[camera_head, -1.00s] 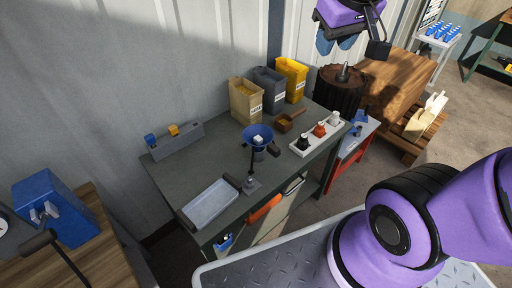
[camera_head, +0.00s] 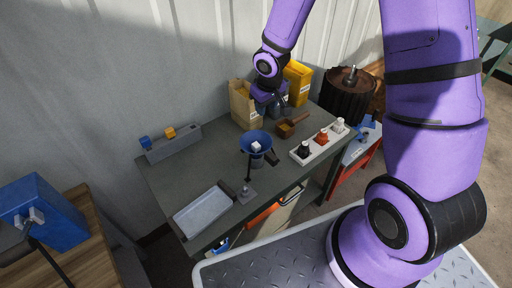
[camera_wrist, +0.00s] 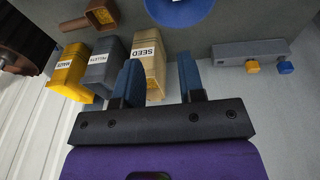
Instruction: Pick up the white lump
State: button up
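A small white lump (camera_head: 256,146) sits in the blue funnel bowl (camera_head: 247,139) on a stand at the middle of the grey-green table (camera_head: 165,184). My gripper (camera_head: 274,108) is above the back of the table, beside the bins and behind the funnel. In the wrist view my gripper (camera_wrist: 160,75) shows two blue fingers spread apart with nothing between them.
Labelled bins stand close to my gripper: tan SEED (camera_wrist: 150,62), grey PELLETS (camera_wrist: 103,68) and yellow MAIZE (camera_wrist: 70,70). A wooden scoop (camera_head: 290,127), a white rack with knobbed pieces (camera_head: 318,150), a metal tray (camera_head: 203,212) and a grey block (camera_head: 174,143) surround the funnel.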

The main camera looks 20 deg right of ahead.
send_near(256, 144)
jog(key=shift+y, duration=0.4)
jog(key=shift+w+d+f, duration=0.1)
jog(key=shift+w+f, duration=0.15)
jog(key=shift+f, duration=1.25)
jog(key=shift+w+a+f, duration=0.1)
jog(key=shift+w+f, duration=0.2)
jog(key=shift+f, duration=1.2)
jog(key=shift+w+d+f, duration=0.1)
jog(key=shift+w+f, duration=0.15)
jog(key=shift+f, duration=1.25)
jog(key=c, duration=0.6)
